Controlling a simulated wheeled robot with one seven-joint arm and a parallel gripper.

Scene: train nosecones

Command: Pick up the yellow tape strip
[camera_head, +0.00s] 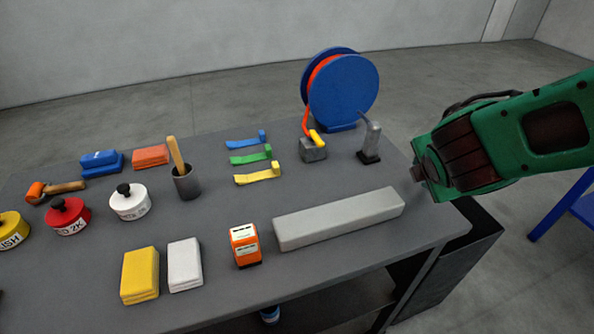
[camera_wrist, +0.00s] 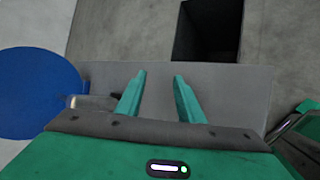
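The yellow tape strip (camera_head: 254,179) lies on the grey table in the camera_head view, with a raised block at its right end. It is the nearest of three strips; a green strip (camera_head: 250,157) and a blue strip (camera_head: 243,143) lie behind it. My gripper (camera_wrist: 158,74) is open and empty, its two green fingers apart in the wrist view. In the camera_head view my green arm comes in from the right, and its end is near the table's right edge, well right of the yellow strip. The strip does not show in the wrist view.
A blue reel (camera_head: 345,92), a grey block with an orange hose (camera_head: 313,151) and a metal cylinder (camera_head: 371,142) stand right of the strips. A long grey bar (camera_head: 338,218) lies in front. A dark cup (camera_head: 186,184) with a wooden handle stands left. Clear table surrounds the strips' near side.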

